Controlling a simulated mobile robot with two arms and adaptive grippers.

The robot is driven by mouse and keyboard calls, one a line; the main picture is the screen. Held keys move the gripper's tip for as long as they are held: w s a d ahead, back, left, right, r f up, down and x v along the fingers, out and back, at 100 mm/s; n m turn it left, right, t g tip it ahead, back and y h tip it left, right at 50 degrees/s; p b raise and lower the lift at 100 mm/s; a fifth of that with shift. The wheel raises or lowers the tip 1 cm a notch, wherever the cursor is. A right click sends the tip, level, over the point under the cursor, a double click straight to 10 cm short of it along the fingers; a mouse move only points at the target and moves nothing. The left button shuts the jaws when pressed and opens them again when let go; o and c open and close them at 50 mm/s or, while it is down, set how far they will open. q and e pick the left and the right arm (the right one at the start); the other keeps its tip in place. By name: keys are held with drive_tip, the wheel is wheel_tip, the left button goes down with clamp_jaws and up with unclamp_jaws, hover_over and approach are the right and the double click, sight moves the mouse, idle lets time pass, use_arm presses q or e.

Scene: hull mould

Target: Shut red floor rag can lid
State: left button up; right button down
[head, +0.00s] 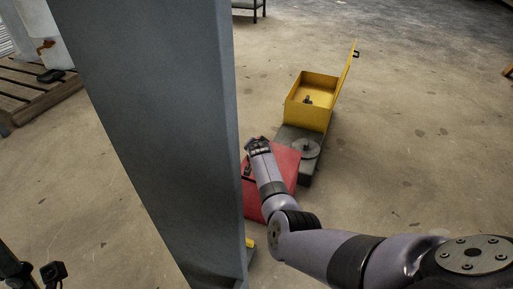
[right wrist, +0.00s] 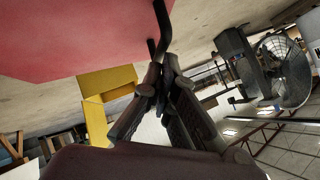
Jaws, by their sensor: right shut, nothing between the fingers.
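The red rag can (head: 284,163) stands on the floor, partly hidden by a grey post and my right arm. I cannot tell from its visible red surface whether the lid is open or shut. My right gripper (head: 256,142) is at the far edge of the red can. In the right wrist view its fingers (right wrist: 165,75) are shut and empty, with the tips close to a dark bar (right wrist: 160,28) beside a red surface (right wrist: 75,35). I cannot tell whether they touch. A dark part at the lower left looks like my left gripper (head: 50,272); its fingers are unclear.
A grey post (head: 160,120) rises in front of the can's left side. A yellow box (head: 314,88) with its lid up stands behind, near a low dark block with a disc (head: 305,148). A wooden pallet (head: 30,95) lies at left.

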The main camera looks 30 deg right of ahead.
drive_tip(key=shift+w+a+f+b, duration=0.2)
drive_tip(key=shift+f+b, duration=0.25)
drive_tip(key=shift+f, duration=0.1)
drive_tip(key=shift+w+a+f+b, duration=0.15)
drive_tip(key=shift+w+f+b, duration=0.05)
drive_tip(key=shift+f+b, duration=0.3)
drive_tip(key=shift+s+a, duration=0.1)
